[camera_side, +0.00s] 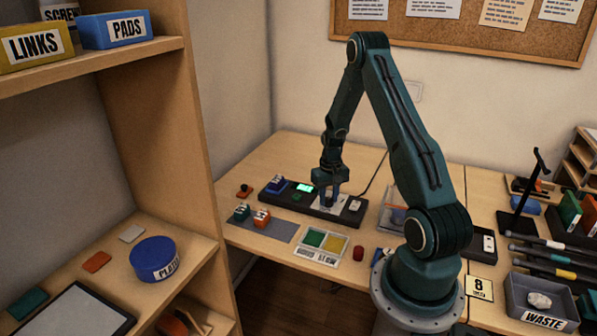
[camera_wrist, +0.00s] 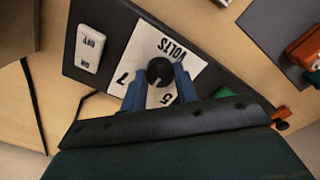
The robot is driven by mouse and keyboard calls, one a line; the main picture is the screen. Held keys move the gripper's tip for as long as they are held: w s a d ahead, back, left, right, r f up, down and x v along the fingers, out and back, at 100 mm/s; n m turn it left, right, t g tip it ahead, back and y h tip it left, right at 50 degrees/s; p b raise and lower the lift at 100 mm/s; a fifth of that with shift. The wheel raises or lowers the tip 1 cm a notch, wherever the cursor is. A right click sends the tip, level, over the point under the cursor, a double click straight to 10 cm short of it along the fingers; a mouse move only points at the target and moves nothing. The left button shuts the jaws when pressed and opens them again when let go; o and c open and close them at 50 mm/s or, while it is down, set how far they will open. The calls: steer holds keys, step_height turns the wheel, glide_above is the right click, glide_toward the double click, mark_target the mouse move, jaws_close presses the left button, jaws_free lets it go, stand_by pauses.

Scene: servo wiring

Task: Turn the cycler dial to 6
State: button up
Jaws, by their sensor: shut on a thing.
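The cycler (camera_side: 312,212) is a long black box at the back of the table, with a lit green display (camera_side: 304,187). Its dial is a round black knob (camera_wrist: 160,70) on a white plate (camera_wrist: 139,50) marked VOLTS; 7 and 5 are readable beside the knob, upside down or tilted in the wrist view. My gripper (camera_wrist: 160,84) points down over the plate, its blue fingers on either side of the knob and shut on it. It also shows in the side view (camera_side: 328,196). No pointer mark on the knob is visible, so its setting cannot be read.
An ON/OFF switch (camera_wrist: 90,48) sits on the cycler beside the plate. A blue block (camera_side: 276,184) is at the cycler's other end. A green-and-yellow tray (camera_side: 320,259) is nearer.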

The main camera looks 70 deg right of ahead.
mark_target(328, 199)
steer(key=o, duration=1)
steer(key=shift+r, duration=0.1)
step_height(328, 199, up, 14)
steer(key=shift+f, duration=0.15)
stand_by(0.3)
